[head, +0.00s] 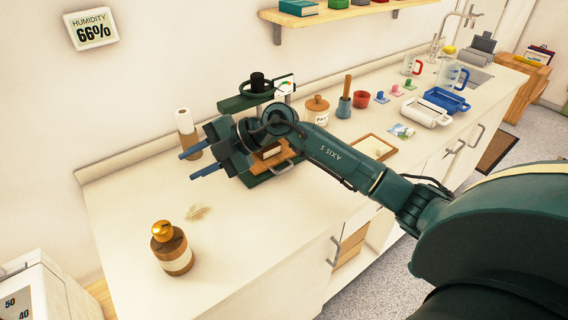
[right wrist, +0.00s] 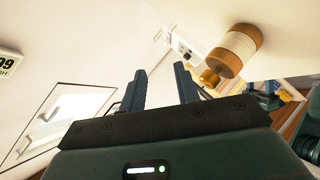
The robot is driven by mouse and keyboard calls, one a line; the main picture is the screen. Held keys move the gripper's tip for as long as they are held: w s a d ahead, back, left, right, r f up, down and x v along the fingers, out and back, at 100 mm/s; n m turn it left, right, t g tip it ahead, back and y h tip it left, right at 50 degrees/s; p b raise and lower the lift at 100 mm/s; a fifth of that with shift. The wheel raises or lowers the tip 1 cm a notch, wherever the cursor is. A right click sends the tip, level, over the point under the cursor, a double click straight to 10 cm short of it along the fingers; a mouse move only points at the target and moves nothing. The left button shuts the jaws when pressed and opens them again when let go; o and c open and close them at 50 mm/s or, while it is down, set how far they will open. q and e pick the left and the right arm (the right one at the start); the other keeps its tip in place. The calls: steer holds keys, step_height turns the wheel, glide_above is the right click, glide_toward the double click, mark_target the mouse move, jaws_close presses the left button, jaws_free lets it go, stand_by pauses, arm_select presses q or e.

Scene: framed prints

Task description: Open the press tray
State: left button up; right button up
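The press (head: 258,86) is a dark green frame with a black knob on top, standing on the counter near the wall in the head view. Its low wooden tray (head: 288,157) shows at the base, with a grey handle (head: 283,168) at the front. My right arm and wrist cross in front and hide much of the press's middle. My right gripper (head: 188,166) is left of the press, above the counter, pointing left. Its two blue-grey fingers are apart with nothing between them, also in the right wrist view (right wrist: 160,72). My left gripper is not in view.
A brown, gold-topped bottle (head: 172,250) stands on the front left counter (head: 235,250); it also shows in the right wrist view (right wrist: 235,50). A paper roll (head: 186,130) stands behind the gripper. A wooden frame (head: 374,147), jars and trays lie right. The front counter is mostly clear.

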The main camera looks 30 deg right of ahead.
steer(key=w+d+f+m+g+h, duration=0.2)
steer(key=d+h, duration=0.4)
steer(key=d, duration=0.5)
steer(key=m+g+h, duration=0.2)
steer(key=m+h, duration=0.1)
steer(key=h, duration=0.2)
glide_toward(283, 169)
steer(key=f, duration=0.2)
steer(key=f+p, duration=0.1)
steer(key=f, duration=0.2)
steer(key=w+f, duration=0.1)
steer(key=f, duration=0.1)
steer(key=shift+a+f+p, duration=0.1)
steer(key=shift+f+p, duration=0.2)
steer(key=shift+f, duration=0.05)
jaws_close()
